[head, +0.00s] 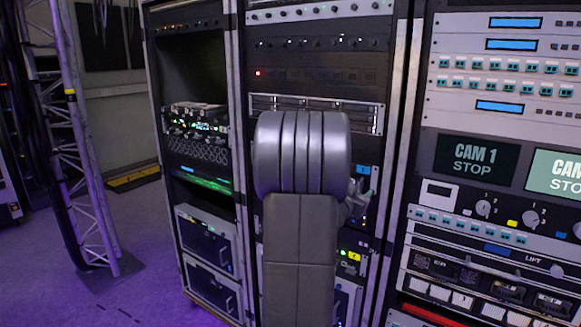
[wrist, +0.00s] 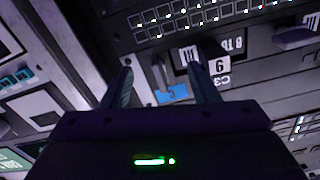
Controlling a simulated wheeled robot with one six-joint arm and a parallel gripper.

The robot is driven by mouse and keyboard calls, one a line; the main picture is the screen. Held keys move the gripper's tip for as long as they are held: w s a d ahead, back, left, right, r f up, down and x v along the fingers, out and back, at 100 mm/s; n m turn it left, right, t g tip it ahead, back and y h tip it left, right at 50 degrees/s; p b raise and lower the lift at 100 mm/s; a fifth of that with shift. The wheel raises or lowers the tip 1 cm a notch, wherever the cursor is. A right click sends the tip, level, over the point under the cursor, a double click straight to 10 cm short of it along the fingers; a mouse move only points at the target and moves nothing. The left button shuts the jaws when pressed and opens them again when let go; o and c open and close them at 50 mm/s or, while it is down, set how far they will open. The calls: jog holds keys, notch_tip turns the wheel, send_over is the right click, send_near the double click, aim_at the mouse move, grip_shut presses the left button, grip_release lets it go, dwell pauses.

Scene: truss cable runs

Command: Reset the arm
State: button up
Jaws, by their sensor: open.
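My gripper (wrist: 158,65) shows in the wrist view with its two fingers apart and open. Nothing is held between the fingertips. I cannot tell whether the fingers touch the panel. In the head view my grey arm stands raised in front of the middle rack and hides most of my gripper.
The middle rack (head: 317,64) is close behind my arm. A right rack (head: 410,160) carries CAM 1 screens (head: 475,160) and knobs. A left rack (head: 190,66) and a metal truss (head: 85,130) stand to the left. The floor (head: 140,235) between them is clear.

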jog(key=shift+n+p, duration=0.55)
jog(key=shift+n, duration=0.65)
jog(key=shift+s, duration=0.1)
